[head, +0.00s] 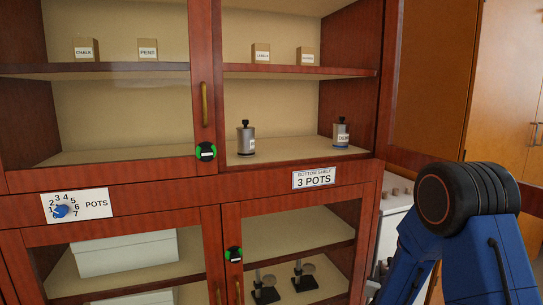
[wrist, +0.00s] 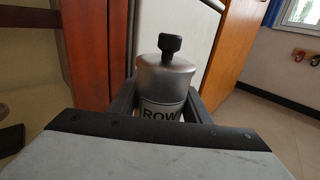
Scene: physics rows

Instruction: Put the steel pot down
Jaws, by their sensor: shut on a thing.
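A steel pot (wrist: 165,78) with a black knob and a label reading "ROW" stands between the fingers of my gripper (wrist: 160,103) in the wrist view. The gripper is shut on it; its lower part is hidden. In the head view, two similar steel pots stand on the lowest shelf of the upper right cabinet section: one at left (head: 246,139) and one at right (head: 341,132). The held pot and my gripper are out of the head view.
The upper right section is open, its shelf (head: 290,148) bare between the pots. A sign (head: 314,179) below reads "BOTTOM SHELF 3 POTS". A dial card (head: 90,205) reads "POTS". Small labelled boxes (head: 261,54) stand above. Glass doors front the lower section.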

